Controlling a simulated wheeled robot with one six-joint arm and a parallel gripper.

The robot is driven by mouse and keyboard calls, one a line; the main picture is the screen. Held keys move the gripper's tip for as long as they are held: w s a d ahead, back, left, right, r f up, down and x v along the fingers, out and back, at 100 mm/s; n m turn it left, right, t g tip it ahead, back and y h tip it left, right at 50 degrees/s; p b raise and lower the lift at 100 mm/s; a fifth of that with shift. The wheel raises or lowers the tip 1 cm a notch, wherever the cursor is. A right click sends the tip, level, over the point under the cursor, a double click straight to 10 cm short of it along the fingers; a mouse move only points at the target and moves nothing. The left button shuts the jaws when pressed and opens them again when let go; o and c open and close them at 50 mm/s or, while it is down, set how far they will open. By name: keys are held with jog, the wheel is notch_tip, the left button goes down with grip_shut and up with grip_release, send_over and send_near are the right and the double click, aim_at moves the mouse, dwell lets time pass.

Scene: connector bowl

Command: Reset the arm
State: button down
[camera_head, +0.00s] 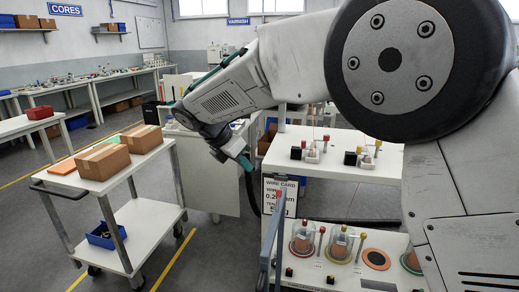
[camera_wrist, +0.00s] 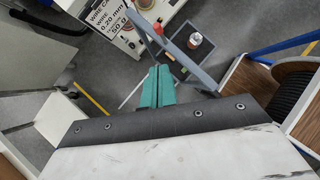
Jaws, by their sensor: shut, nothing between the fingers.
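My gripper (camera_wrist: 157,70) shows in the wrist view as two teal fingers pressed together, shut and empty. It points toward the top of the picture, over the floor, beside a grey bar (camera_wrist: 165,45) and a white panel with a wire card. In the head view my arm fills the upper right and bends down to the left; I cannot make out the fingers there.
In the head view, a white bench (camera_head: 345,262) with domed spools stands at the lower right, with a wire card sign (camera_head: 279,197) at its left. A cart (camera_head: 132,236) with cardboard boxes (camera_head: 103,161) stands left. A dark spool (camera_wrist: 296,91) is right in the wrist view.

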jog(key=s+d+r+m+g+y, duration=0.1)
jog(key=s+d+m+y, duration=0.4)
jog(key=s+d+m, duration=2.1)
jog(key=s+d+g, duration=0.1)
jog(key=s+d, duration=0.8)
jog(key=s, duration=0.1)
jog(key=shift+s+d+r+m+g+y, duration=0.15)
jog(key=shift+s+d+m+g+y, duration=0.15)
jog(key=shift+m+g, duration=0.1)
